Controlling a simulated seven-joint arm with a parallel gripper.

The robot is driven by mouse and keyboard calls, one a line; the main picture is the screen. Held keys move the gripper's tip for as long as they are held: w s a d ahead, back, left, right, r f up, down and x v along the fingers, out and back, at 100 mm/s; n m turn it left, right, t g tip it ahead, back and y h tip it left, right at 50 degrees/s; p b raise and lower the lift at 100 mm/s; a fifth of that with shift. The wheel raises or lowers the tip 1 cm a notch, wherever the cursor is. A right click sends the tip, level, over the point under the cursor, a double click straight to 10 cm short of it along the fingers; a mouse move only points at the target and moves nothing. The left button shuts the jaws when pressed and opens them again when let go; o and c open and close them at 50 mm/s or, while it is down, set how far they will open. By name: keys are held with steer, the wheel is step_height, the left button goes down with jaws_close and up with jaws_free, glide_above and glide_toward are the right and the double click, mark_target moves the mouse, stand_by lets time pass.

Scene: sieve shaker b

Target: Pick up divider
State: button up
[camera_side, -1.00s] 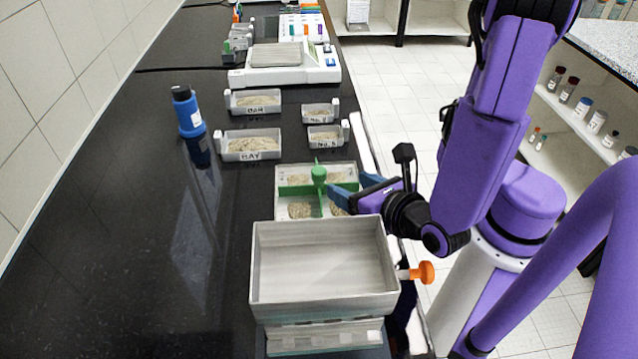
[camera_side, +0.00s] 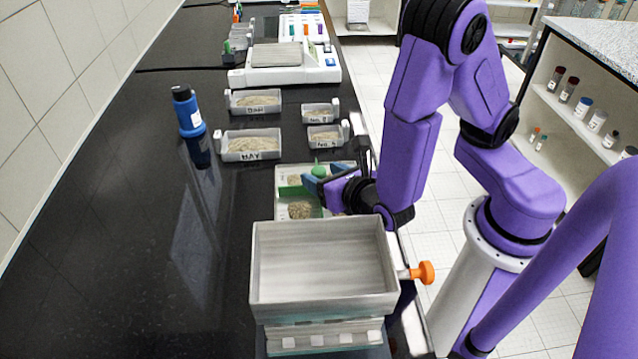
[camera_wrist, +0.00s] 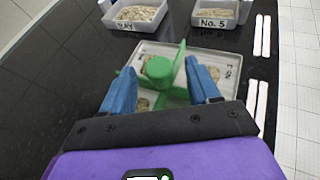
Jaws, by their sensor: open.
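The green divider (camera_side: 318,171) is a cross of thin walls with a round knob on top. It stands in a shallow white tray (camera_side: 283,213) that holds small heaps of sand-like grain between its arms. In the wrist view the divider (camera_wrist: 160,69) lies straight ahead, with the tray (camera_wrist: 228,52) under it. My gripper (camera_side: 323,175) is open, with its blue fingers beside the knob. In the wrist view my gripper (camera_wrist: 160,78) has one finger to each side of the knob, with space between. Part of the divider and tray is hidden behind my arm and gripper.
A large grey box-shaped sieve (camera_side: 325,264) stands just in front of the tray, with an orange knob (camera_side: 426,272) at its right. Several labelled sample trays (camera_side: 250,146) stand behind, with a scale (camera_side: 286,70) farther back. A blue bottle (camera_side: 187,111) stands left.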

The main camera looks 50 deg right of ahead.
mark_target(319, 170)
steer(key=shift+x, duration=1.2)
jaws_close()
steer(key=shift+r, duration=0.1)
steer(key=shift+r, duration=4.9)
